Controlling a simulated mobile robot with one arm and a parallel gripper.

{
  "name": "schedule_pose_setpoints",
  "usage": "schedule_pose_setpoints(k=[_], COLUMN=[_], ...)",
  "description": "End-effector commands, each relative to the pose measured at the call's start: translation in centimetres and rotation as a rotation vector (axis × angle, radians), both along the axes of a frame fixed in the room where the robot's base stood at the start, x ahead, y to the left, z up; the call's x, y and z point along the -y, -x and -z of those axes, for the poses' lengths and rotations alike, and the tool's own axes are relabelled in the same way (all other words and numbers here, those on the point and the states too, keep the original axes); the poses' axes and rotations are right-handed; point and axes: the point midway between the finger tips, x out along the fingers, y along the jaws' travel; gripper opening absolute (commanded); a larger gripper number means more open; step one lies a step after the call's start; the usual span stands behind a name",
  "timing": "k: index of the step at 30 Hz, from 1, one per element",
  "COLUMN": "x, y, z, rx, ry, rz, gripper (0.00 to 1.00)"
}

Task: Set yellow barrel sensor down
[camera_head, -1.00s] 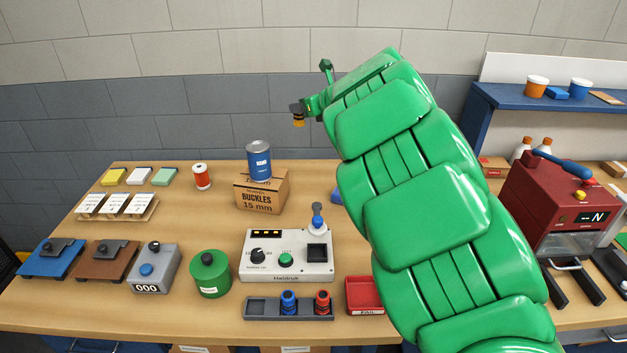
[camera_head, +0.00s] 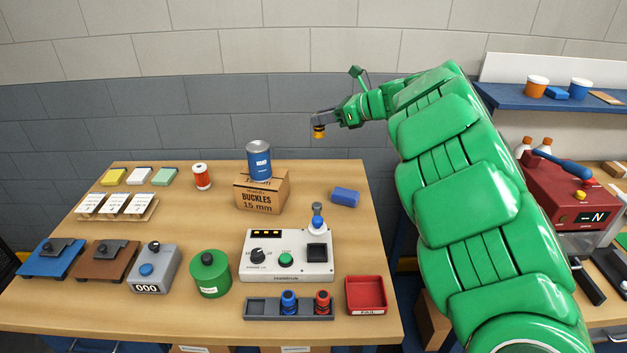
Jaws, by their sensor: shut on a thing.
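My gripper (camera_head: 319,127) is at the end of my green arm, raised above the back of the bench. It is shut on the yellow barrel sensor (camera_head: 319,133), a small yellow-orange piece that hangs just below the jaws. A grey sensor rack (camera_head: 262,309) lies at the front of the bench. It holds a blue-ringed sensor (camera_head: 289,302) and a red-ringed sensor (camera_head: 323,301), both upright, and its left part looks empty. A white tester box (camera_head: 287,268) stands behind the rack, with a dark square recess (camera_head: 317,252). A red tray (camera_head: 366,296) sits right of the rack.
A cardboard box (camera_head: 262,196) with a blue can (camera_head: 258,161) on top stands at the back. A blue block (camera_head: 345,197) lies to its right. A green canister (camera_head: 210,273) and a grey counter (camera_head: 155,268) stand left of the tester. The bench's right edge is near the red tray.

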Motion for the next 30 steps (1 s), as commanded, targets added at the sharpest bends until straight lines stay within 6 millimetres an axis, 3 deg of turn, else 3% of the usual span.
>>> schedule_pose_setpoints(k=[5, 24, 30], x=[0.7, 0.5, 0.5], y=[0.5, 0.6, 0.2], z=[0.1, 9.9, 11.2], rx=[0.001, -0.002, 0.002], ry=[0.002, -0.002, 0.000], rz=[-0.029, -0.032, -0.033], gripper=[0.00, 0.00, 0.00])
